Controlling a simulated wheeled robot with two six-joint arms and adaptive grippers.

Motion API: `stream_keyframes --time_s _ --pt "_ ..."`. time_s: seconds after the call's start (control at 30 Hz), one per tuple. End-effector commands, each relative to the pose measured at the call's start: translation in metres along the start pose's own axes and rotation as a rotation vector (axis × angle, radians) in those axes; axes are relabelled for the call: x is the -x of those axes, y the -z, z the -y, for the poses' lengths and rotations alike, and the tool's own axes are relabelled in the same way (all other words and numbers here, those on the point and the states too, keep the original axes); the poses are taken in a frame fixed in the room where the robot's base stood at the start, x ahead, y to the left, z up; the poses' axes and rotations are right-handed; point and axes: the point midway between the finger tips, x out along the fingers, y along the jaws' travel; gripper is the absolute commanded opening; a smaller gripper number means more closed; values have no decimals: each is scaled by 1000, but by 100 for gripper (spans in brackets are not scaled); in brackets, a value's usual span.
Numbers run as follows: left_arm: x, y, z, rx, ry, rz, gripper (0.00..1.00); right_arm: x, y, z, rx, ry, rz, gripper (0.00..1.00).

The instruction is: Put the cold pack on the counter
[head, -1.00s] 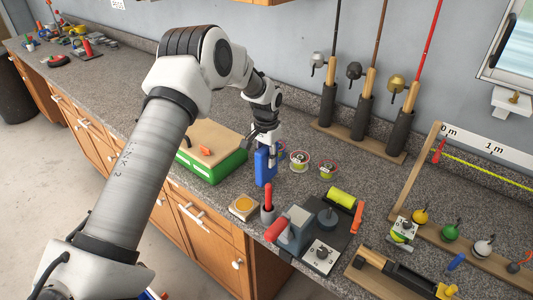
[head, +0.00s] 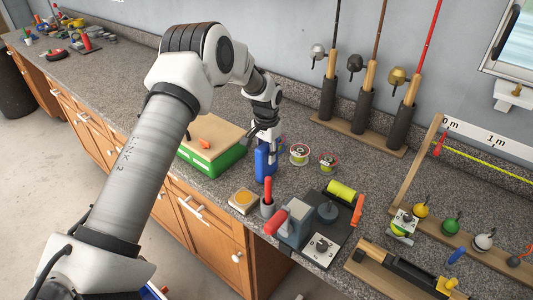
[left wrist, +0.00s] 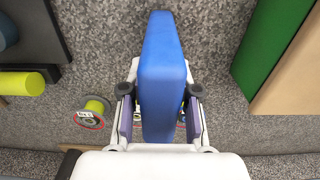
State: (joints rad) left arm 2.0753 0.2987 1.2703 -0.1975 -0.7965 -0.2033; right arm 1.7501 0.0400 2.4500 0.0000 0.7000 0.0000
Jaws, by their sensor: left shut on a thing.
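The blue cold pack (head: 262,163) is upright at the counter (head: 225,195), between a green box and some line spools. My left gripper (head: 268,138) is shut on its upper part from above. In the left wrist view the cold pack (left wrist: 162,75) sits between the two fingers of the left gripper (left wrist: 160,112), with grey speckled counter behind it. I cannot tell whether its lower end touches the counter. My right gripper is not in view.
A green box with a tan lid (head: 225,160) stands just left of the pack. Spools (head: 299,154) are close on the right. A red-handled tool in a grey cup (head: 267,197) and a vise (head: 295,225) stand in front. Rods (head: 365,95) stand at the back.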

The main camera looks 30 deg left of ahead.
Motion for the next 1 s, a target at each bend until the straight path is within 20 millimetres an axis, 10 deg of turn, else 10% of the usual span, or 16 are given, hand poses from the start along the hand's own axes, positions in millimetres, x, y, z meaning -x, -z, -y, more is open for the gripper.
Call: stream_keyframes --time_s 0.27,0.3,0.37,0.77,1.0 --pt "-4 0 0 0 0 0 0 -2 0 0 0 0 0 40" --pt "-4 0 0 0 0 -1 38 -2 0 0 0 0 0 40" --pt "-3 0 0 0 0 -1 59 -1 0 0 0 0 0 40" --pt "3 0 0 0 0 -2 60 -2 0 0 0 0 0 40" --pt "56 1 0 -1 1 -4 60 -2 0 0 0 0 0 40"
